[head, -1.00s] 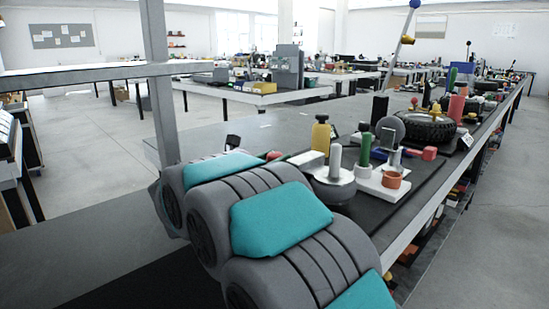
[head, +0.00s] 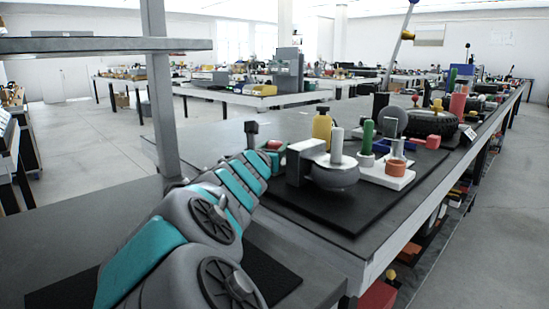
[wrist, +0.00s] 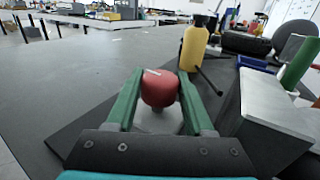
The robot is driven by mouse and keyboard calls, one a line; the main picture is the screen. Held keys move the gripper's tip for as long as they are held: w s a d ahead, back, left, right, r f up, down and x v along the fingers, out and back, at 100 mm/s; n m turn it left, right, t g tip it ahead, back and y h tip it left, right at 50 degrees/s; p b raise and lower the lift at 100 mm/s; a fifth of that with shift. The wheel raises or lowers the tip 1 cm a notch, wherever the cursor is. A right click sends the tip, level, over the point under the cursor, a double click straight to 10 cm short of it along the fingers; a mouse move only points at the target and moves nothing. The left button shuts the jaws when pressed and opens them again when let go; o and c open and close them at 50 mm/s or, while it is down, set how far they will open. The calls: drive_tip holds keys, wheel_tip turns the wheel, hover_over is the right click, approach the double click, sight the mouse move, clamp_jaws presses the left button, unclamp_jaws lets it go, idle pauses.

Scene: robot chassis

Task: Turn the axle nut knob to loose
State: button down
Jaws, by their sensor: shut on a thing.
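The axle nut knob (wrist: 160,90) is a red rounded knob with a small white mark on top, standing on a pale base. In the wrist view it sits between the green fingers of my gripper (wrist: 159,82), which is shut on it from both sides. In the head view my gripper (head: 272,152) is at the near left end of the black mat, beside the grey block, and the knob there is small and mostly hidden by the fingers.
A grey block (head: 304,162) and a round metal part with a white post (head: 337,147) stand close to the right. A yellow bottle (head: 321,125) and a green cylinder (head: 368,137) are behind. The black mat (head: 345,209) is bare in front. A shelf post (head: 160,110) rises at left.

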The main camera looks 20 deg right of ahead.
drive_tip(key=shift+n+t+y+b, duration=0.55)
drive_tip(key=shift+y+b, duration=0.25)
drive_tip(key=shift+b, duration=0.85)
drive_tip(key=shift+c, duration=1.5)
unclamp_jaws()
drive_tip(key=shift+a+r+p, duration=0.1)
drive_tip(key=shift+r+p, duration=0.05)
drive_tip(key=shift+p, duration=0.6)
drive_tip(key=shift+r+m+g+h+p, duration=0.15)
drive_tip(key=shift+m+g+h+p, duration=0.3)
drive_tip(key=shift+p, duration=1.1)
drive_tip(key=m+g+h+p, duration=0.1)
drive_tip(key=h+p, duration=0.1)
drive_tip(key=p, duration=0.1)
drive_tip(key=shift+f, duration=0.2)
drive_tip(key=shift+w+f+m+g+h+p, duration=0.1)
drive_tip(key=shift+m+g+h+p, duration=0.55)
drive_tip(key=shift+m+g+p, duration=0.25)
drive_tip(key=shift+m+g+h, duration=0.9)
drive_tip(key=shift+m+g, duration=0.2)
drive_tip(key=shift+g, duration=0.4)
